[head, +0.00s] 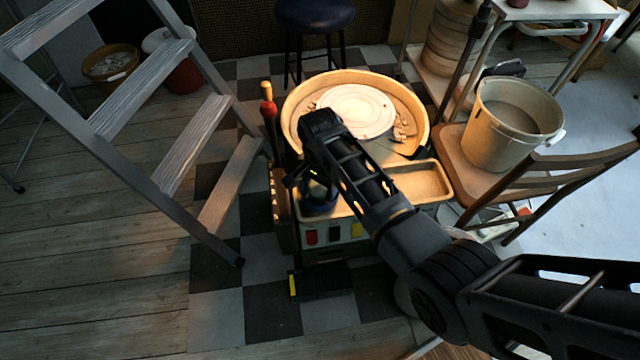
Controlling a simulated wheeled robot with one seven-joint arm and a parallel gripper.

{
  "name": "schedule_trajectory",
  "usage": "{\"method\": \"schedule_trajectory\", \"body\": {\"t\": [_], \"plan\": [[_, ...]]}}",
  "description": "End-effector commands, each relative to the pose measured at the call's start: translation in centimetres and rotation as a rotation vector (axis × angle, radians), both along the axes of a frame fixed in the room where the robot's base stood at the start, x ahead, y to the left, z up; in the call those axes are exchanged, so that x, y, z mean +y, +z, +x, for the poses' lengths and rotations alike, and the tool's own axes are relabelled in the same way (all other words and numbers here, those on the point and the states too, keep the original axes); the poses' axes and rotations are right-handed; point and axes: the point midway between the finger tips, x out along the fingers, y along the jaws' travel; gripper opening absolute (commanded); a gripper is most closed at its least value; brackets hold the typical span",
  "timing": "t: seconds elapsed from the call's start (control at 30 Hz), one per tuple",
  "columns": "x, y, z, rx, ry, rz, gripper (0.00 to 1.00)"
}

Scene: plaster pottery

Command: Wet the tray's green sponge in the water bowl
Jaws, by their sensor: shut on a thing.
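My arm reaches over the pottery wheel, and my gripper (308,183) points down at the left front of its ledge. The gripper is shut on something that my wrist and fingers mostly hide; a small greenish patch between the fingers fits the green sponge. A dark blue bowl (320,206) stands directly below the gripper on the left part of the tray. My gripper covers much of its opening, so I cannot see the water or whether the held thing touches it. The tray's right part (422,182) is bare.
The wheel's round basin (292,105) with a pale disc (357,108) lies behind the tray. A stepladder (185,145) stands close on the left. A chair (470,155) with a bucket (512,125) stands on the right. A blue stool (314,14) stands behind.

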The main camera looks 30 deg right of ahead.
Motion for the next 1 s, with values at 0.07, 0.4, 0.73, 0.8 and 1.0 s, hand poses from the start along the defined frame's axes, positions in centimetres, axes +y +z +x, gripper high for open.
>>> {"method": "schedule_trajectory", "body": {"t": [0.07, 0.4, 0.73, 0.8, 1.0], "plan": [[0.0, 0.0, 0.0, 0.0, 0.0, 0.0, 0.4], [0.0, 0.4, 0.0, 0.0, 0.0, 0.0, 0.4], [0.0, 2.7, 0.0, 0.0, 0.0, 0.0, 0.39], [0.0, 3.2, 0.0, 0.0, 0.0, 0.0, 0.39], [0.0, 4.6, 0.0, 0.0, 0.0, 0.0, 0.39]]}}
